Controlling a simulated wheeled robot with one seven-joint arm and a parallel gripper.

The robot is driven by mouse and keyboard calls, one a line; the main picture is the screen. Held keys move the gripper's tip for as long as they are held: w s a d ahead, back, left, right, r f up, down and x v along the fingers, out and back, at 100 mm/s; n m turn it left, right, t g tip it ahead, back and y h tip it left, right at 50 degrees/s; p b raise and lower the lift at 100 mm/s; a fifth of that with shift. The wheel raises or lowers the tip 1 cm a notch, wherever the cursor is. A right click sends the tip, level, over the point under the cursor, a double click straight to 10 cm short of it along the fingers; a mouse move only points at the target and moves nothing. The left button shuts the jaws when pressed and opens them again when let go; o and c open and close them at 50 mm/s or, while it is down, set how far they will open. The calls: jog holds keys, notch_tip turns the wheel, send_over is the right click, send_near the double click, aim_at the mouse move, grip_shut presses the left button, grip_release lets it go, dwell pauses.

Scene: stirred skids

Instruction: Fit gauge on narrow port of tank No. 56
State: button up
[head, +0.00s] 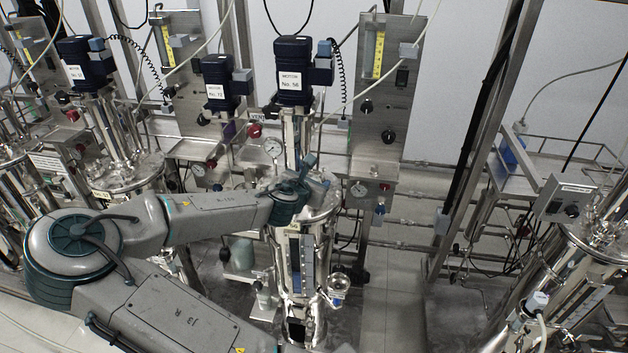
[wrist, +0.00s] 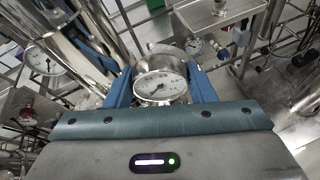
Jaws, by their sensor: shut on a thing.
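Tank No. 56 (head: 287,275) is a shiny steel vessel in the middle of the head view, under a dark motor (head: 293,72) labelled No. 56. My gripper (head: 318,183) is over its lid, beside the motor column. In the wrist view my gripper (wrist: 160,88) has its blue fingers on both sides of a round white-faced gauge (wrist: 160,86), and is shut on it. The gauge's dial faces the wrist camera. I cannot make out the held gauge in the head view. The narrow port is hidden, and I cannot tell whether the gauge touches it.
Another dial gauge (head: 272,147) stands left of the motor column. A steel panel (head: 385,90) with knobs rises behind the tank. Tank No. 72's motor (head: 218,82) is to the left. A control box (head: 563,198) and another vessel are at the right. Open floor shows between them.

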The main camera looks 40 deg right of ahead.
jog(key=shift+f, duration=0.25)
dwell(0.6)
jog(key=o, duration=1.1)
jog(key=shift+o, duration=0.4)
jog(key=shift+w+r, duration=0.15)
jog(key=shift+r, duration=0.1)
jog(key=shift+c, duration=0.3)
